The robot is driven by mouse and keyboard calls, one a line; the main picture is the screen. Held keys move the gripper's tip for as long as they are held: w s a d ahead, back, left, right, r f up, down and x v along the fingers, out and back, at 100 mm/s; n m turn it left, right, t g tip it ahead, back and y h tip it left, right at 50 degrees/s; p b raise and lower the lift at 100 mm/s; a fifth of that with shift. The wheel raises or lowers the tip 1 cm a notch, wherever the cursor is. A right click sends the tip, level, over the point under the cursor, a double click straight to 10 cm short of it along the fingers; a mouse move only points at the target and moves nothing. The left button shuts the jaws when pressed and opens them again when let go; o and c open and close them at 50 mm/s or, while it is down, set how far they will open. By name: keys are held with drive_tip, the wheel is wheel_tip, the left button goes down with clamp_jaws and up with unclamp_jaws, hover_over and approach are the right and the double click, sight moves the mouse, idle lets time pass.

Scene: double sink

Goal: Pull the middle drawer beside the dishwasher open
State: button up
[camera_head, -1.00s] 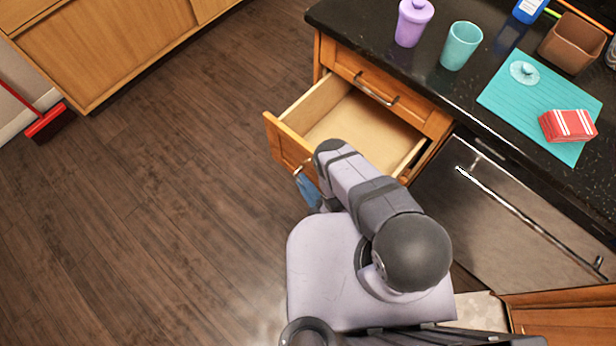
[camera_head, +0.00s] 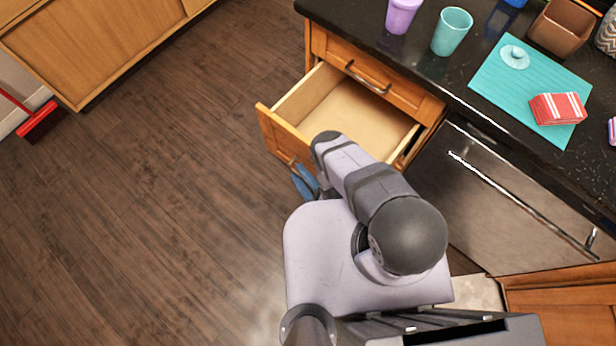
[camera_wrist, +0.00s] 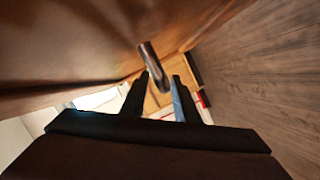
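The drawer (camera_head: 283,135) beside the dishwasher (camera_head: 490,200) stands well out from the cabinet, and its pale, empty inside shows in the head view. Another drawer front (camera_head: 385,84) above it is shut. My gripper is at the outer side of the open drawer's front, mostly hidden under my arm in the head view, with a blue part (camera_head: 304,183) showing. In the wrist view my gripper (camera_wrist: 162,77) has its fingers apart, with the dark metal handle (camera_wrist: 152,62) between them. Firm contact with the handle is not clear.
The black counter (camera_head: 400,52) holds a purple cup (camera_head: 402,14), a teal cup (camera_head: 452,32), a teal mat (camera_head: 500,82) with a red-and-white block (camera_head: 558,108), and a brown container (camera_head: 560,28). The wooden floor at left is clear. A red brush (camera_head: 37,120) lies far left.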

drive_tip(key=p+v, duration=0.3)
drive_tip(key=v, duration=0.3)
idle(0.3)
drive_tip(key=shift+s, duration=0.15)
idle(0.4)
